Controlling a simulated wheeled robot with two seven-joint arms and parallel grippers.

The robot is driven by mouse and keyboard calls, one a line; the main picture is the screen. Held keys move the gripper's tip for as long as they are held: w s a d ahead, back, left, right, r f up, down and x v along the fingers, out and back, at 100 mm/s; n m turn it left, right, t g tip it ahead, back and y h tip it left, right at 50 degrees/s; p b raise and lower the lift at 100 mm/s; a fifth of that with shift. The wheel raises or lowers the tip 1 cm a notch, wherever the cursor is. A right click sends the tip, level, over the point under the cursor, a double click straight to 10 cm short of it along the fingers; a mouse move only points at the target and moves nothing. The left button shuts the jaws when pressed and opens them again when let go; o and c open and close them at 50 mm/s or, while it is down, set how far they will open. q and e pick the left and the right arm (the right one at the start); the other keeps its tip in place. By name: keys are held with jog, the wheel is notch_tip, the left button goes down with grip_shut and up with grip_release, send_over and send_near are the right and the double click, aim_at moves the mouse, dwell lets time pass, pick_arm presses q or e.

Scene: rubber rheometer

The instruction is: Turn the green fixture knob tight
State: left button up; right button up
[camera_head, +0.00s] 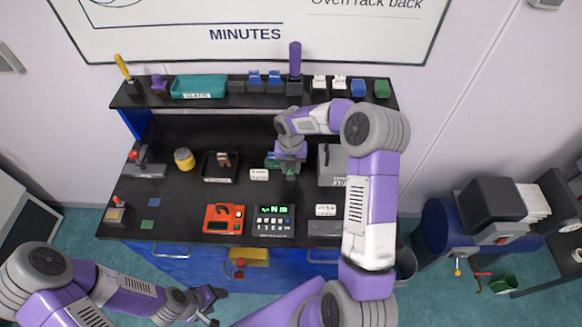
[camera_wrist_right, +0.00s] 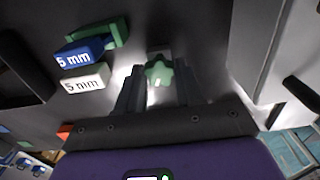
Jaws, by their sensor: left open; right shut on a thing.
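The green fixture knob (camera_wrist_right: 158,72) is a lobed knob in the right wrist view, between the two fingertips of my right gripper (camera_wrist_right: 160,85). The right gripper is shut on it. In the head view the right gripper (camera_head: 290,168) reaches down over the bench and mostly hides the knob. A green fixture part (camera_head: 272,162) shows just beside the gripper. My left gripper (camera_head: 210,300) is open and empty, low in front of the bench, away from the knob.
Blue and white "5 mm" blocks (camera_wrist_right: 85,52) lie left of the knob in the wrist view. A grey box (camera_head: 331,165) stands right of the gripper. A keypad unit (camera_head: 273,221) and orange device (camera_head: 223,218) sit at the bench front. A shelf (camera_head: 220,97) runs behind.

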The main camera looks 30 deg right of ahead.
jog(key=m+b, duration=0.1)
jog(key=m, duration=0.2)
jog(key=shift+m, duration=0.8)
jog(key=m+b, duration=0.1)
jog(key=m, duration=0.2)
jog(key=shift+m, duration=0.8)
